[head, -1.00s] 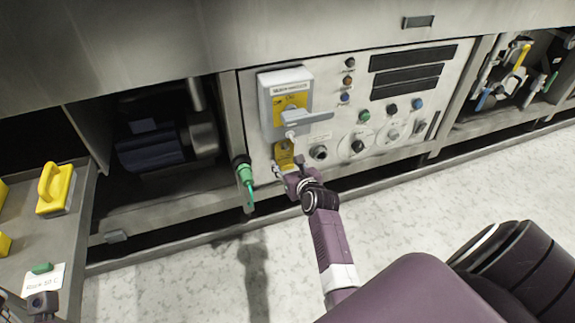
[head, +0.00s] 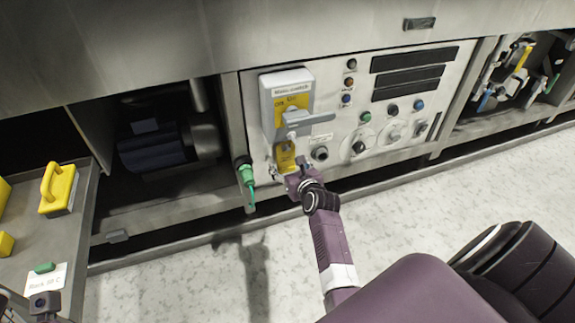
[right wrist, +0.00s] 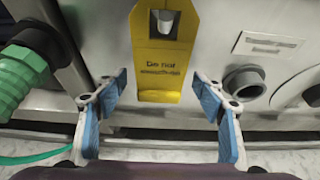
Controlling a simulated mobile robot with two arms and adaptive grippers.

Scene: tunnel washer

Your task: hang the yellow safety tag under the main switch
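The yellow safety tag (head: 285,157) hangs upright below the main switch (head: 287,98), a grey-white box with a yellow plate and a grey lever. In the right wrist view the tag (right wrist: 161,62) has a dark opening with a white peg end showing in it; its top is cut off. My right gripper (head: 290,174) is just below and in front of the tag. In the right wrist view its blue-padded fingers (right wrist: 160,88) are spread, one on each side of the tag's lower end, with gaps between. My left gripper (head: 44,303) shows only partly at the bottom left; its fingers are unclear.
A green connector (head: 245,173) with a green cable hangs left of the tag. A grey round socket (right wrist: 245,82) is close to the right finger. A side table (head: 55,228) at the left holds yellow blocks and a label card. The floor in front is clear.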

